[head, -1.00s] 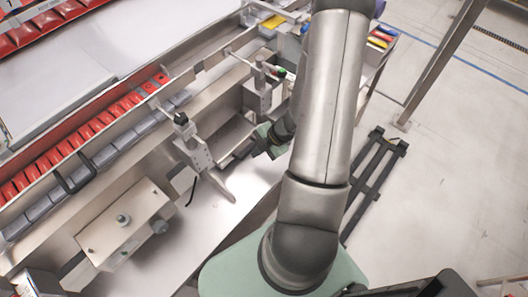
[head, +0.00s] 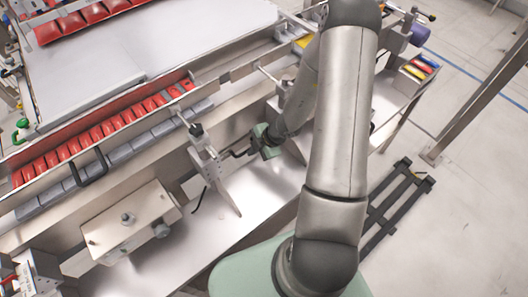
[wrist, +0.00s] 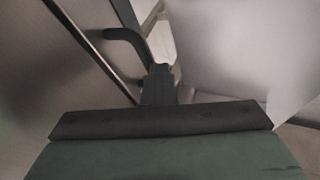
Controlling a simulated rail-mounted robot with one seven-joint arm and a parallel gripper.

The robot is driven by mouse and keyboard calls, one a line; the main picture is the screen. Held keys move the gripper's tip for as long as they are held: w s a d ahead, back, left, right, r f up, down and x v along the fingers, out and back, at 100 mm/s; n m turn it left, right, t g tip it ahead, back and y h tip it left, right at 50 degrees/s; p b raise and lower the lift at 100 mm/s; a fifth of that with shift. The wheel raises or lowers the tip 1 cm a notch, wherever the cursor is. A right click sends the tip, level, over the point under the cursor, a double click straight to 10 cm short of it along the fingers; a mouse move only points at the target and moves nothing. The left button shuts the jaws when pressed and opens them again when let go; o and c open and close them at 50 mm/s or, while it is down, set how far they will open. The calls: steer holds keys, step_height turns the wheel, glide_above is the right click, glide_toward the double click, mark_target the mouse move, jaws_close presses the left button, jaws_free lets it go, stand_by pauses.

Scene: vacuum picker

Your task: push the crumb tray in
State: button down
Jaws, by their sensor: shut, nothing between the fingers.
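My gripper (head: 252,147) has a green body and dark fingers. It is low in front of the steel machine, right of an upright bracket with a dark knob. In the wrist view the fingers (wrist: 159,80) are shut and empty. A dark bent handle (wrist: 126,38) is just beyond and left of the fingertips, against a steel panel; whether they touch I cannot tell. It may be the crumb tray's handle. The tray itself I cannot make out clearly; my arm covers part of that area in the head view.
The bracket (head: 205,160) stands close left of my gripper. A steel box with knobs (head: 130,222) is further left. Red packs (head: 110,128) line the channel above. A bare steel surface (head: 215,215) lies below, and a black frame (head: 395,205) is on the floor at right.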

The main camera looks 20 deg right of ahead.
steer(key=shift+w+a, duration=0.2)
steer(key=shift+a, duration=0.05)
steer(key=s+d+r+p, duration=0.2)
steer(key=s+d+r, duration=0.4)
steer(key=r, duration=0.3)
steer(key=shift+s, duration=0.7)
steer(key=shift+r, duration=0.1)
